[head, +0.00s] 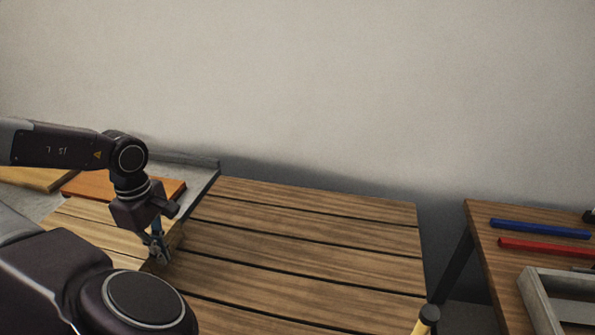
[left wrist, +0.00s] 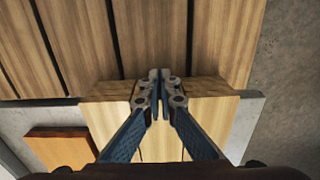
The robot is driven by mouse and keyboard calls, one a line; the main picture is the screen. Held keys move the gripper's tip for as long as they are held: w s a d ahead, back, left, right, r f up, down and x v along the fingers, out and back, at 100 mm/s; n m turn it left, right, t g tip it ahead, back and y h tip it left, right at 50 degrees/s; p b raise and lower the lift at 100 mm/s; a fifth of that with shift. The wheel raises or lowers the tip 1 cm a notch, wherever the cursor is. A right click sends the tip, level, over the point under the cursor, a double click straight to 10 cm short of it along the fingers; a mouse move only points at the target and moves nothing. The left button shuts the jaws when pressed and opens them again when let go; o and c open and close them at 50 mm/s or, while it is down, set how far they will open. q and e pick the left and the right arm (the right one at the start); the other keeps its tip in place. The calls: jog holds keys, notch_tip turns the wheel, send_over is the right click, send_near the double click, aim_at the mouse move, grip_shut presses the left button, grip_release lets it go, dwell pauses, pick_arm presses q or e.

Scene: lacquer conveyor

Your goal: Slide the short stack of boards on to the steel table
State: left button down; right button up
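A pale wooden stack of boards (head: 95,217) lies at the left of the head view, at the near-left end of the slatted wooden surface. It also shows in the left wrist view (left wrist: 218,108), beneath my fingers. The grey steel table (head: 203,188) with a raised rim is at the left; a bit of it shows in the left wrist view (left wrist: 246,122). My left gripper (head: 160,257) points down at the stack's edge facing the slats. Its blue fingers (left wrist: 160,78) are together, with nothing visible between them. Whether the tips touch the stack is unclear. My right gripper is out of view.
An orange board (head: 105,184) and a yellowish board (head: 38,177) lie at the far left. The slatted wooden surface (head: 310,240) is clear in the middle. At right, a wooden table (head: 500,258) holds a blue bar (head: 540,229), a red bar (head: 545,246) and a grey tray (head: 540,303).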

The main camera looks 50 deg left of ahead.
aim_at(123, 242)
pick_arm(q)
jog(key=shift+s+a+p, duration=0.15)
jog(key=shift+s+a, duration=0.5)
jog(key=shift+a, duration=0.3)
jog(key=shift+s+a+p, duration=0.1)
jog(key=shift+s+a, duration=0.55)
jog(key=shift+a, duration=0.3)
jog(key=shift+s+a+p, duration=0.15)
jog(key=shift+s+a, duration=0.5)
jog(key=shift+a, duration=0.3)
jog(key=shift+s+a, duration=0.75)
jog(key=shift+a, duration=0.3)
jog(key=shift+s+a, duration=0.7)
jog(key=shift+a, duration=0.35)
jog(key=shift+d, duration=0.1)
jog(key=shift+w+d, duration=0.6)
jog(key=shift+d, duration=0.15)
jog(key=shift+r+p, duration=2.35)
jog(key=shift+r, duration=0.65)
